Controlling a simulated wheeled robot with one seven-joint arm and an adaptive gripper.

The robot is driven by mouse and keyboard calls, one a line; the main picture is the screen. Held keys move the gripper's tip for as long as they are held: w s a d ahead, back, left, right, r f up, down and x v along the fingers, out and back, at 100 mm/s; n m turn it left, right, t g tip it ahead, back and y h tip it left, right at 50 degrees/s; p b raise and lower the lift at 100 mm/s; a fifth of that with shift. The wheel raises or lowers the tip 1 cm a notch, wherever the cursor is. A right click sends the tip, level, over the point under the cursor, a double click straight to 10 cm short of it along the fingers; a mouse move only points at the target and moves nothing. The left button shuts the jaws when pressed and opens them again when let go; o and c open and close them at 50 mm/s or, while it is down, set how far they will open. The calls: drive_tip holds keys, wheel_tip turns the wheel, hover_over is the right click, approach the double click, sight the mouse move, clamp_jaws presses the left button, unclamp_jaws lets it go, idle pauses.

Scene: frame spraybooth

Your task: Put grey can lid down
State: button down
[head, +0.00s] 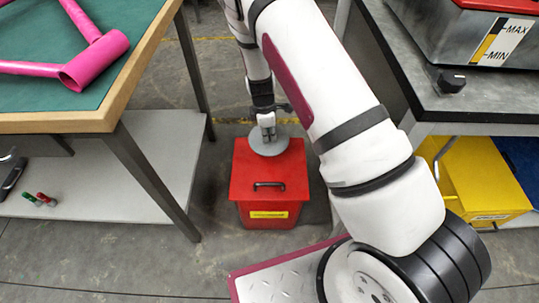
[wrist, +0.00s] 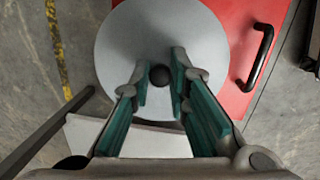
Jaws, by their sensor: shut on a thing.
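The grey can lid (head: 268,147) is a round flat disc with a small dark knob (wrist: 160,76) at its centre. My gripper (head: 267,130) reaches down over the lid and is shut on its knob; in the wrist view the two teal-padded fingers (wrist: 160,85) stand on either side of it. The lid overlaps the back part of the red bin's top in the head view. I cannot tell whether it touches the bin or hangs just above it.
The red bin (head: 270,180) with a black handle (head: 269,184) stands on the concrete floor. A green-topped table (head: 60,122) with a pink frame (head: 96,62) is at left, above a grey shelf (head: 120,160). At right are a dark bench (head: 425,90) and a yellow container (head: 475,175).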

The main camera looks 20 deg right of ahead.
drive_tip(key=f+n+b, duration=0.1)
drive_tip(key=b, duration=0.1)
drive_tip(key=shift+s+a+n+b, duration=0.1)
drive_tip(key=shift+n+b, duration=0.3)
drive_tip(key=n+b, duration=0.2)
drive_tip(key=shift+r+b, duration=0.25)
drive_tip(key=shift+b, duration=0.1)
drive_tip(key=shift+n, duration=0.3)
drive_tip(key=f+b, duration=0.1)
drive_tip(key=f, duration=0.3)
drive_tip(key=f+b, duration=0.2)
drive_tip(key=f, duration=0.3)
drive_tip(key=shift+d+f+b, duration=0.2)
drive_tip(key=shift+f+b, duration=0.1)
drive_tip(key=shift+f, duration=0.1)
drive_tip(key=c, duration=1.5)
unclamp_jaws()
drive_tip(key=shift+c, duration=0.2)
drive_tip(key=r+p, duration=0.1)
drive_tip(key=r, duration=0.3)
drive_tip(key=r+p, duration=0.2)
drive_tip(key=r, duration=0.2)
drive_tip(key=a+r+p, duration=0.1)
drive_tip(key=r, duration=0.3)
drive_tip(key=shift+s+r+p, duration=0.1)
drive_tip(key=shift+s+p, duration=0.1)
drive_tip(key=shift+p, duration=0.1)
drive_tip(key=shift+r, duration=0.1)
